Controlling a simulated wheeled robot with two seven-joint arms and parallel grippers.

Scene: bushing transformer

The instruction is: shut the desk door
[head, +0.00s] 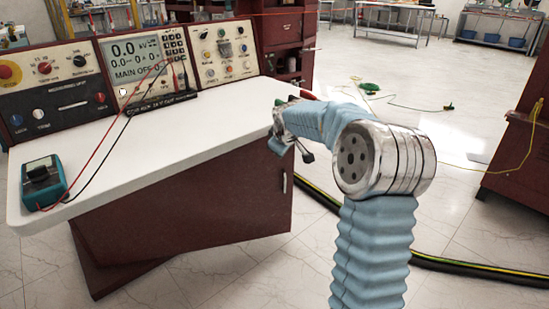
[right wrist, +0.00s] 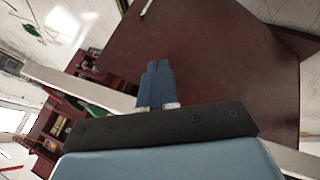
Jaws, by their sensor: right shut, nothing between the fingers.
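The desk (head: 150,150) has a white top and dark red sides. Its dark red door (head: 225,195) is below the top, with a pale upright handle (head: 285,182) near its right edge. The door seems to stand at an angle to the desk body, but how far is hard to tell. My right gripper (head: 308,156) is beside the desk's right end, above the handle. In the right wrist view its blue fingers (right wrist: 157,84) are together and empty, in front of the dark red panel (right wrist: 215,60). Contact cannot be told. My left gripper is out of view.
A teal meter (head: 43,182) with red and black leads lies on the desk's left corner. A control console (head: 140,60) stands along the back. A black cable with a yellow-green stripe (head: 470,267) crosses the floor on the right. Open floor lies beyond my right arm.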

